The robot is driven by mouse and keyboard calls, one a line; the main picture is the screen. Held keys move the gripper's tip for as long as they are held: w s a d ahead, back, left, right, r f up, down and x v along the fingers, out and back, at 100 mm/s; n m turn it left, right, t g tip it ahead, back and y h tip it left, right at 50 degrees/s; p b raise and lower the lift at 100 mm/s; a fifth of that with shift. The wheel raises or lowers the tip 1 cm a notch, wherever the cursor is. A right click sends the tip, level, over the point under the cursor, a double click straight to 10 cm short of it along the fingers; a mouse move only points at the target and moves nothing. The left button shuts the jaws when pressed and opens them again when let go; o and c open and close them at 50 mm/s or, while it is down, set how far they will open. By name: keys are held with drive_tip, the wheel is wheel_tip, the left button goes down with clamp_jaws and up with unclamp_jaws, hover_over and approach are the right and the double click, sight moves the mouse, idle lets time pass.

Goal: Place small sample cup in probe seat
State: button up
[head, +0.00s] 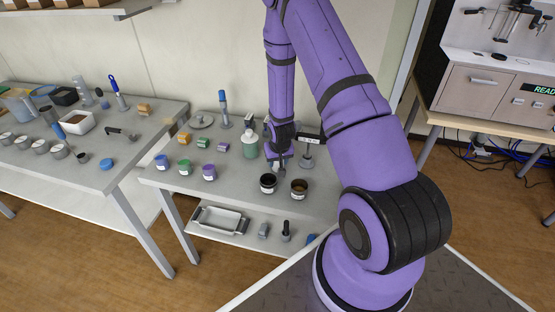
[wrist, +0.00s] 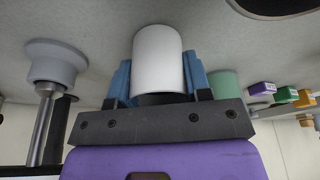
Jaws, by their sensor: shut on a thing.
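My gripper (head: 279,164) is low over the middle table, pointing down. In the wrist view its blue fingers (wrist: 160,82) are shut on a small white cylinder, which looks like the small sample cup (wrist: 158,58). The analyser (head: 478,88) with a lit display stands at the far right. I cannot tell which part is the probe seat.
Two dark-filled jars, one black (head: 268,184) and one brown (head: 299,189), stand in front of the gripper. Coloured boxes and lidded jars lie further left. Floor separates this table from the analyser's bench.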

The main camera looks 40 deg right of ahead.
drive_tip(key=o, duration=1)
drive_tip(key=shift+f, duration=0.1)
